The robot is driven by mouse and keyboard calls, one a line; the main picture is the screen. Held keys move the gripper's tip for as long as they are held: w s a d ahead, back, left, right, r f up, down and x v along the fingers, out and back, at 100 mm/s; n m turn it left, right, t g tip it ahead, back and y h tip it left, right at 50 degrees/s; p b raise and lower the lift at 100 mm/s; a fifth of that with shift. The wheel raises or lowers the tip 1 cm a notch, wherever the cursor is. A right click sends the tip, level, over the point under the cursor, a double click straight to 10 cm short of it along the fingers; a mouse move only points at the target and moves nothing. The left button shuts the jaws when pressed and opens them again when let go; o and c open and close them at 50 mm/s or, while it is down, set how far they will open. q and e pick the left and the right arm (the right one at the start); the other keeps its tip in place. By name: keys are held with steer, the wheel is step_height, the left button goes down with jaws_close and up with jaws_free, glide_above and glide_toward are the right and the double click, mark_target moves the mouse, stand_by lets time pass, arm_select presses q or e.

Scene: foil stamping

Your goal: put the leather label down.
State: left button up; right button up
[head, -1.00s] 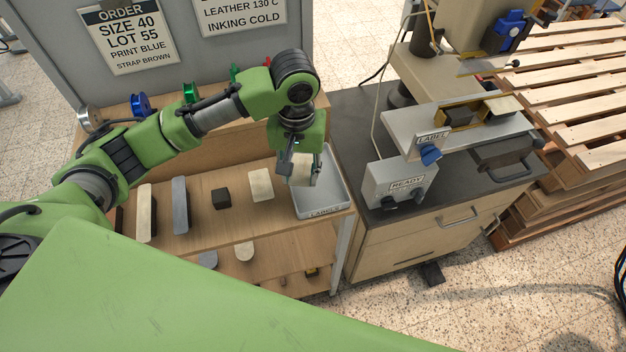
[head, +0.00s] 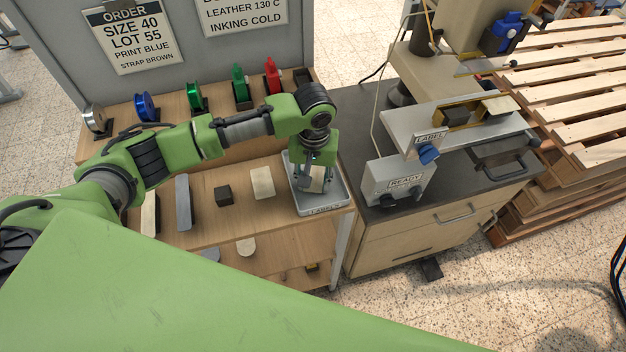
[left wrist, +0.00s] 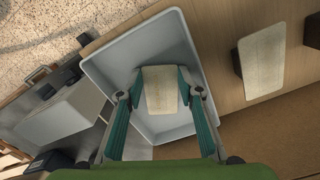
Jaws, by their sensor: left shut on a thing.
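My left gripper (head: 312,182) is at the grey tray (head: 334,205) marked LABELS on the right end of the wooden shelf. In the left wrist view its two fingers (left wrist: 158,92) close on a cream leather label (left wrist: 162,88) from both sides. The label is over the inside of the tray (left wrist: 128,52); I cannot tell whether it touches the floor. In the head view the gripper hides most of the label. My right gripper does not show.
A cream piece (head: 262,183) and a dark block (head: 224,195) lie on the shelf left of the tray. The stamping press (head: 440,125) and its READY control box (head: 398,182) stand to the right. Coloured foil rolls (head: 240,86) line the back.

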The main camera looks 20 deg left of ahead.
mark_target(314, 187)
arm_select(q)
steer(key=shift+o, duration=0.2)
steer(key=shift+s+f, duration=0.5)
steer(key=shift+f, duration=0.25)
steer(key=o, duration=0.6)
steer(key=shift+o, duration=0.3)
steer(key=shift+w+f, duration=0.25)
steer(key=shift+w, duration=0.1)
steer(key=shift+s+r, duration=0.1)
steer(key=shift+r, duration=0.05)
steer(key=shift+w+r, duration=0.2)
steer(key=shift+r, duration=0.4)
step_height(314, 187, up, 12)
steer(key=b, duration=0.2)
steer(key=shift+r, duration=0.2)
